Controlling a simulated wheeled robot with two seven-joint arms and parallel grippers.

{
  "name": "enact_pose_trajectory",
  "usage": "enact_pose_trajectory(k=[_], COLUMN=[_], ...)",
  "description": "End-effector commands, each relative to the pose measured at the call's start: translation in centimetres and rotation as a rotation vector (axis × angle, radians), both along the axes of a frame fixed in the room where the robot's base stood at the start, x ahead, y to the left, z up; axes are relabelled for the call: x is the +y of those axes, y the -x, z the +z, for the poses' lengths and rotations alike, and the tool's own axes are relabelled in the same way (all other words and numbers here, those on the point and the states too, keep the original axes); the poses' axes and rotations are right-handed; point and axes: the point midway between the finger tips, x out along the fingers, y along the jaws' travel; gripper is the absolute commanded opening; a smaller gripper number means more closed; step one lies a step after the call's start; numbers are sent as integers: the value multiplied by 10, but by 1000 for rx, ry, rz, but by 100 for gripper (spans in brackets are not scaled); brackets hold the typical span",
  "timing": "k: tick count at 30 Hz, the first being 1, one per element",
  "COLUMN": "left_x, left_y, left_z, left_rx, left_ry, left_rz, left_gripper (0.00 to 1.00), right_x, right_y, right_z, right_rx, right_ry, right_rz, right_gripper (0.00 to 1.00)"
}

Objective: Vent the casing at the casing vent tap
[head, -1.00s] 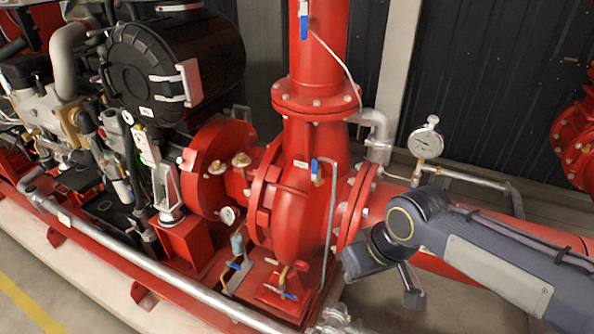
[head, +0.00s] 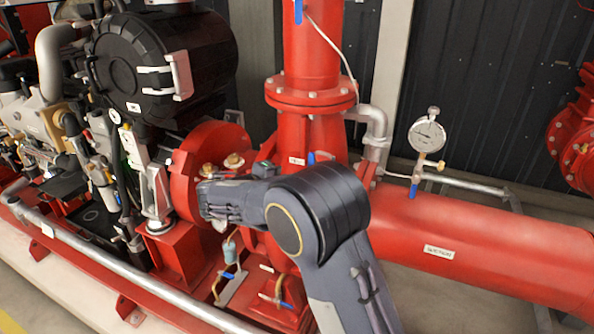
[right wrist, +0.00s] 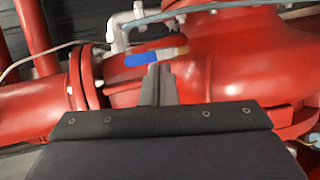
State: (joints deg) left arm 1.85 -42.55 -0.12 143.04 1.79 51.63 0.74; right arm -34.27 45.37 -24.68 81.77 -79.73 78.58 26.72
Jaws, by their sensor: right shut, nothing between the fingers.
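The casing vent tap (head: 311,158) sits on top of the red pump casing. In the head view only the tip of its blue handle shows above my right arm. In the right wrist view the tap's blue lever (right wrist: 142,59) and tan body lie roughly across the picture against the red casing (right wrist: 250,60). My right gripper (right wrist: 158,70) is shut and empty, its fingertips right by the lever; I cannot tell whether they touch. In the head view my right arm hides the gripper and much of the casing. My left gripper is not in view.
A pressure gauge (head: 427,136) with a blue-handled valve stands over the red pipe (head: 480,235) to the right. A red vertical pipe (head: 311,50) rises behind the casing. The black engine part (head: 135,65) is at left. More blue-handled taps sit low at the front.

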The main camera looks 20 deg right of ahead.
Motion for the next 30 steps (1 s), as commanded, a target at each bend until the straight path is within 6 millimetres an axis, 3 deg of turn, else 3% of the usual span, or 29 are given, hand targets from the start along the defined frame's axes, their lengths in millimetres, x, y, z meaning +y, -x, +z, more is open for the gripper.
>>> enact_pose_trajectory(k=[1, 4, 10, 23, 30], left_x=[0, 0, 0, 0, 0], left_y=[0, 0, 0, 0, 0], left_z=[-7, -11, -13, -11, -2], left_rx=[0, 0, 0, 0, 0], left_ry=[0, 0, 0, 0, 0], left_rz=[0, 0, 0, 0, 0], left_gripper=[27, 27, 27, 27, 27], right_x=[17, 41, 64, 59, 24], right_y=[-13, -29, -41, -44, -61], right_z=[-3, 2, 8, 9, 10], right_rx=[-25, -75, -122, -122, -121], right_ry=[69, 171, 259, 260, 259], right_rz=[31, 75, 116, 115, 111], right_gripper=[0, 0, 0, 0, 0])
